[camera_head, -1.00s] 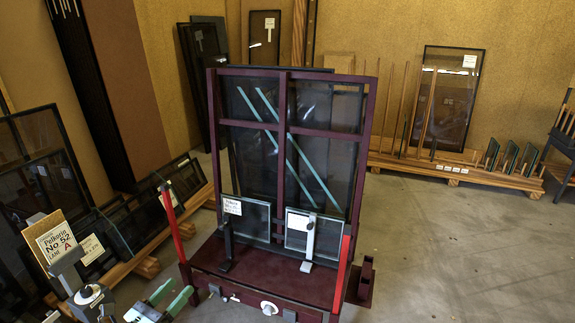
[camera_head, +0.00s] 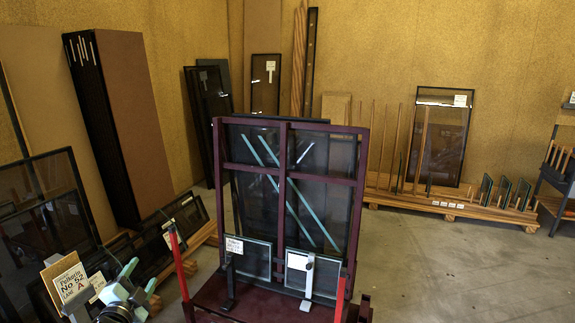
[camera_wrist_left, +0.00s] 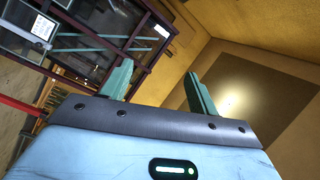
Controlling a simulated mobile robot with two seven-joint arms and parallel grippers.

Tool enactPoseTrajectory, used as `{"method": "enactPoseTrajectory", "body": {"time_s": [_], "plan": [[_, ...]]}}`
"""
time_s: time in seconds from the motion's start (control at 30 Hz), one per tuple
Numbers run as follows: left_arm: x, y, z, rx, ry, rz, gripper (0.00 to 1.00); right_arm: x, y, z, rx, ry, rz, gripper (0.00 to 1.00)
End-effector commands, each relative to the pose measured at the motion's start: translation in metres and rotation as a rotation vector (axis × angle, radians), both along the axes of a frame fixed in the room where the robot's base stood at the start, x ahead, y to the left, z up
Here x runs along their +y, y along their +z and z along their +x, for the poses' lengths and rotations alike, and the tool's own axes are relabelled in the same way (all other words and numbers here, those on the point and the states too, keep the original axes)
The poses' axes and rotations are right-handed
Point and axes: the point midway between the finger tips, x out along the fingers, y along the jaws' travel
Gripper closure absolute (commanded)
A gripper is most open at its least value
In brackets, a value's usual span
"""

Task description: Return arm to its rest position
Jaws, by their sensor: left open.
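My left gripper (camera_head: 139,277) is at the lower left in the head view, with its teal fingers pointing up and to the right. In the left wrist view its two fingers (camera_wrist_left: 158,73) stand apart with nothing between them. It is to the left of the dark red frame rack (camera_head: 219,190) and apart from it. The rack also shows at the upper left of the left wrist view (camera_wrist_left: 130,49). Most of my left arm is hidden below the picture. My right gripper is not in view.
A card sign (camera_head: 68,283) stands close to the left of my left gripper. Dark glass frames (camera_head: 165,231) lean on a low wooden rack behind it. A red post (camera_head: 178,262) rises between the gripper and the rack. Open floor (camera_head: 455,265) lies to the right.

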Motion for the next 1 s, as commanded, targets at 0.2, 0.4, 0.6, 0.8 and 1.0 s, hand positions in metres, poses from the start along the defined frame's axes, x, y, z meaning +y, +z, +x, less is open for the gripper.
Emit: {"method": "enactPoseTrajectory", "body": {"time_s": [0.2,0.4,0.6,0.8,1.0], "plan": [[0.012,-0.028,-0.002,0.122,0.083,-0.442,0.4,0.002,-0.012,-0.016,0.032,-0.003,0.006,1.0],[0.015,-0.051,-0.006,0.206,0.159,-0.76,0.4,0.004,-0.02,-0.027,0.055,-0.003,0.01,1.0],[-0.014,-0.105,-0.05,0.29,0.148,-0.777,0.4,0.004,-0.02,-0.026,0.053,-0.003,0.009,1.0],[-0.047,-0.159,-0.11,0.388,0.139,-0.801,0.4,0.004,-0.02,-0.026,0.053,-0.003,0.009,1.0],[-0.088,-0.217,-0.205,0.519,0.14,-0.851,0.4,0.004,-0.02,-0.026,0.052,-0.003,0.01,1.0]]}}
